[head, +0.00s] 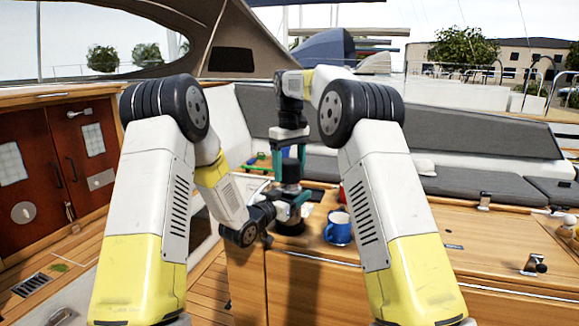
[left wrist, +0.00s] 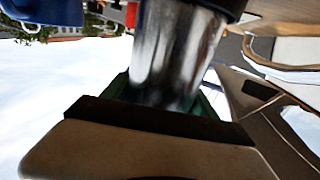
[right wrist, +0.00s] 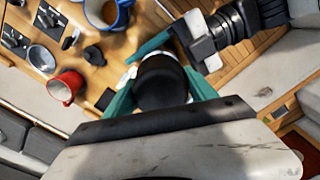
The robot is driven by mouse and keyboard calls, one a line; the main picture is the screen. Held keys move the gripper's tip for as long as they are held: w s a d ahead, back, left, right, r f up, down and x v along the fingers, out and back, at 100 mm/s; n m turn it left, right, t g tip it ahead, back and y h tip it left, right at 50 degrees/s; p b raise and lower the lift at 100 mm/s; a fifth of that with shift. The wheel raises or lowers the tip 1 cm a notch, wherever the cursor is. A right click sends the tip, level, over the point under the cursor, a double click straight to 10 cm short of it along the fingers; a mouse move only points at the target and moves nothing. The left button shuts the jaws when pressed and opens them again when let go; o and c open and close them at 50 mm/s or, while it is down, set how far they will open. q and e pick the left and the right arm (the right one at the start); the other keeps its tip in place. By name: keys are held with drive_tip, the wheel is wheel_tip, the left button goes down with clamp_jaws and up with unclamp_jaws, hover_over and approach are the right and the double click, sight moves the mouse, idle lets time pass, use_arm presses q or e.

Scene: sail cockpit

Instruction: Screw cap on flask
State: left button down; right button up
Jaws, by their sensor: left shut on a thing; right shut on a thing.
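The flask has a shiny steel body, large between the green fingers of my left gripper (left wrist: 165,95) in the left wrist view (left wrist: 172,60). In the head view my left gripper (head: 292,205) is shut around the flask above the wooden table top. The black cap (right wrist: 162,82) is between the green fingers of my right gripper (right wrist: 160,88) in the right wrist view. In the head view my right gripper (head: 290,155) points down from above, shut on the cap (head: 291,172), directly over the flask. The seam between cap and flask is too small to judge.
A blue mug (head: 338,230) stands on the wooden table just right of the flask. A red mug (right wrist: 66,87) and a grey cup (right wrist: 41,58) are close by. Grey cushioned benches (head: 460,180) lie behind. The table's right side is mostly clear.

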drive_tip(key=shift+f, duration=0.7)
idle(0.5)
